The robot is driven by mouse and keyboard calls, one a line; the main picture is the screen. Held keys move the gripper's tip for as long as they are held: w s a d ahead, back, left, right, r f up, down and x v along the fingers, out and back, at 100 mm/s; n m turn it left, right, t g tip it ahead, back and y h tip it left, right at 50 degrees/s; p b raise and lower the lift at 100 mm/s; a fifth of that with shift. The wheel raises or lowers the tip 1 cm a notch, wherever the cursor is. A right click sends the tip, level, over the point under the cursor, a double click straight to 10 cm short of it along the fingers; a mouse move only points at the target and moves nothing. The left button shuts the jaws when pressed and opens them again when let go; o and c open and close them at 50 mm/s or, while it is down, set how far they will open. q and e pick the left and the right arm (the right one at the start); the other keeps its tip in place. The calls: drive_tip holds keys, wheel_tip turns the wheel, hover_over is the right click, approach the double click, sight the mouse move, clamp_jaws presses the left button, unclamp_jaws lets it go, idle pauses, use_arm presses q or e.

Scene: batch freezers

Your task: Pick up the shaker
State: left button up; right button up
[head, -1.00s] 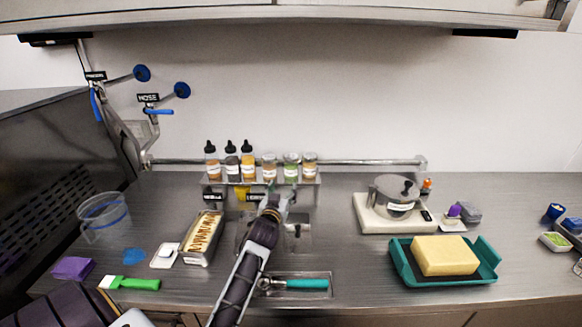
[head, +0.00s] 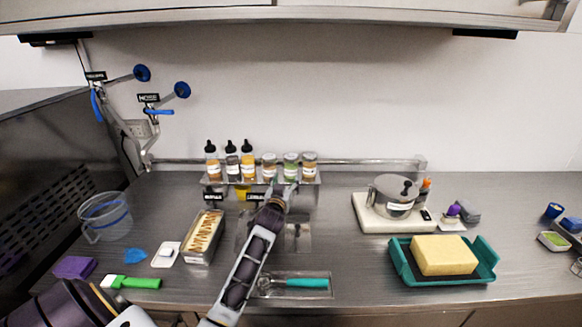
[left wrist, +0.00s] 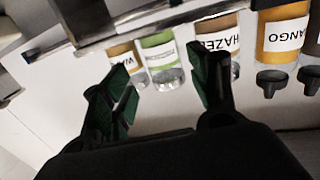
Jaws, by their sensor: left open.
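Three clear shakers with labels stand in a row on the wall shelf: a brown one (head: 269,166), a green one (head: 291,166) and another brownish one (head: 310,165). My left gripper (head: 285,187) is just below and in front of the shelf, near the green shaker. In the left wrist view the scene is upside down. There the open, empty fingers (left wrist: 167,85) point toward the green shaker (left wrist: 160,55), with the "HAZE" shaker (left wrist: 218,40) behind the right finger and the "WA" shaker (left wrist: 123,55) near the left finger. No contact is visible. My right gripper is not in view.
Dropper bottles (head: 230,163) stand left of the shakers on the same shelf (head: 260,181).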

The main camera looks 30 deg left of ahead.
sight(289, 172)
use_arm(q)
drive_tip(key=shift+x, duration=1.4)
drive_tip(key=shift+w, duration=0.15)
use_arm(e)
drive_tip(key=shift+d+r, duration=0.2)
drive_tip(key=shift+d, duration=0.15)
use_arm(q)
drive_tip(key=shift+w+a, duration=0.1)
drive_tip(key=shift+r+p+x, duration=0.1)
drive_tip(key=shift+p+x, duration=0.2)
drive_tip(key=shift+x, duration=0.4)
drive_tip(key=shift+r+p+x, duration=0.15)
drive_tip(key=shift+p+x, duration=0.15)
drive_tip(key=shift+x, duration=1.55)
use_arm(e)
drive_tip(key=shift+w+a+r, duration=0.1)
drive_tip(key=shift+a+r, duration=0.15)
drive_tip(key=shift+r, duration=0.35)
use_arm(q)
drive_tip(key=shift+a+f, duration=0.1)
drive_tip(key=shift+c, duration=0.4)
use_arm(e)
drive_tip(key=shift+d, duration=0.2)
use_arm(q)
drive_tip(key=c, duration=0.6)
